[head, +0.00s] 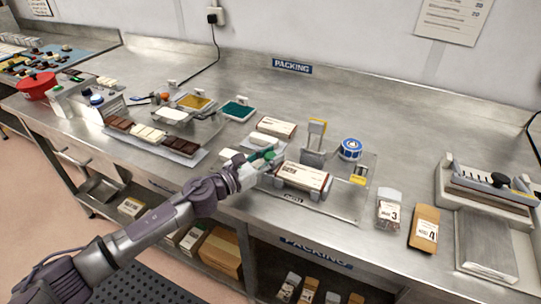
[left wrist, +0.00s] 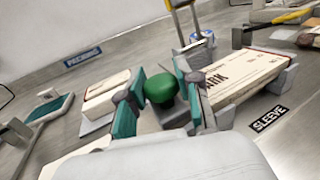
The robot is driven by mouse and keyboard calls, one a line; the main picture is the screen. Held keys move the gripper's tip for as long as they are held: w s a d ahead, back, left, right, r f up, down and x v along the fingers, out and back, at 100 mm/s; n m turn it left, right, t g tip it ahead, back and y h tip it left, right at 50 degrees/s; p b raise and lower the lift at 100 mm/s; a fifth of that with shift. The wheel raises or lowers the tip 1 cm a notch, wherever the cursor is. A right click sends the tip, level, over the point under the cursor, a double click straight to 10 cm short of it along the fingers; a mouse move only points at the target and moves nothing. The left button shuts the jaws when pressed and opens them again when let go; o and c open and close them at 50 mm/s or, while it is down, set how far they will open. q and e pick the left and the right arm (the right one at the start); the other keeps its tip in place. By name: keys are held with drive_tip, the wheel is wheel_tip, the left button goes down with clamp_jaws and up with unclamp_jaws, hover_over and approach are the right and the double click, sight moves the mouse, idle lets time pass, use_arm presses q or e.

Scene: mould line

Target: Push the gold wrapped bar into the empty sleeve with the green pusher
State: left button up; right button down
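The green pusher (left wrist: 160,88) shows in the left wrist view as a round green knob on a grey base. My left gripper (left wrist: 158,100) has its teal-padded fingers spread on either side of the knob; I see no clear grip on it. In the head view the gripper (head: 262,163) is at the left end of the sleeve (head: 302,176), a white and brown printed box in a grey holder. The sleeve also shows in the left wrist view (left wrist: 243,78), right of the fingers. I cannot make out the gold wrapped bar; my right gripper is out of view.
The clear base plate (head: 335,213) carries the holder, an upright lever press (head: 316,145) and a blue tin (head: 350,149). Another printed box (head: 276,127) lies behind. The back of the bench is clear.

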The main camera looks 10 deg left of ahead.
sight(223, 151)
use_arm(q)
clamp_jaws()
drive_tip(key=shift+a, duration=0.1)
drive_tip(key=w+a+b, duration=0.1)
drive_tip(key=a+b, duration=0.1)
drive_tip(key=a, duration=0.2)
drive_tip(key=w+a+b, duration=0.2)
drive_tip(key=a+b, duration=0.1)
drive_tip(key=a, duration=0.1)
drive_tip(key=w+a+b, duration=0.1)
drive_tip(key=a+b, duration=0.2)
drive_tip(key=a, duration=0.2)
drive_tip(key=shift+w+f, duration=0.2)
drive_tip(key=shift+w, duration=0.2)
drive_tip(key=shift+w+a+r+b, duration=0.2)
drive_tip(key=shift+a+b, duration=0.15)
drive_tip(key=shift+a, duration=0.15)
